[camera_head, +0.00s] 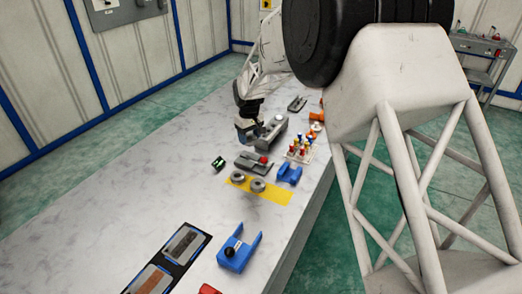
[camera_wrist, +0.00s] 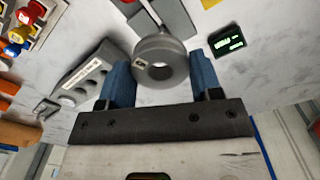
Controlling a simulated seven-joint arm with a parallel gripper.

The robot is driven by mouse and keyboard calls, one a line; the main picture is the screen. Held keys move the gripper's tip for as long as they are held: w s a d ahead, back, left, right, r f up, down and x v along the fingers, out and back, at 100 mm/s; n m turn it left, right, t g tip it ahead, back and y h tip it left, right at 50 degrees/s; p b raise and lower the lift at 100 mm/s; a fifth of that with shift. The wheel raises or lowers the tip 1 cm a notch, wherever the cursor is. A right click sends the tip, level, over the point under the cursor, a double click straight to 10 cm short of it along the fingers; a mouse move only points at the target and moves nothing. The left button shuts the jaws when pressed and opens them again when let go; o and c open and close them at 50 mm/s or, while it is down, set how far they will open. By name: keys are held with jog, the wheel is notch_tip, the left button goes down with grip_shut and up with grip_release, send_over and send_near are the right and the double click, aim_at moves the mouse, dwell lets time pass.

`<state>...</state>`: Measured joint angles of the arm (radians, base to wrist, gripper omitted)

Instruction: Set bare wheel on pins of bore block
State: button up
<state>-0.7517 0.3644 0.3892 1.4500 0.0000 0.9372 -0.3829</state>
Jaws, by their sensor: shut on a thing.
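My gripper (camera_wrist: 163,80) is shut on a grey ring-shaped wheel (camera_wrist: 160,49), with a blue finger on each side of it. The wheel has a round centre hole and a small pale label. In the head view my gripper (camera_head: 246,130) is low over the far part of the table, and the wheel cannot be made out there. A long grey block with round openings and a label, perhaps the bore block (camera_wrist: 90,75), lies left of the gripper in the wrist view. It also shows in the head view (camera_head: 268,135), beside my gripper. I cannot make out its pins clearly.
Two more grey wheels (camera_head: 257,186) sit on a yellow strip (camera_head: 274,194). The table's left side is clear.

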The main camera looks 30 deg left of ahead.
jog(key=shift+w+a+r, duration=0.15)
jog(key=shift+a+r, duration=0.05)
jog(key=shift+a, duration=0.25)
jog(key=shift+w+a+r, duration=0.15)
jog(key=shift+a, duration=0.3)
jog(key=shift+f, duration=0.25)
jog(key=shift+f, duration=3.2)
jog(key=shift+f, duration=1.5)
dwell(1.2)
jog(key=o, duration=1)
jog(key=shift+r, duration=0.15)
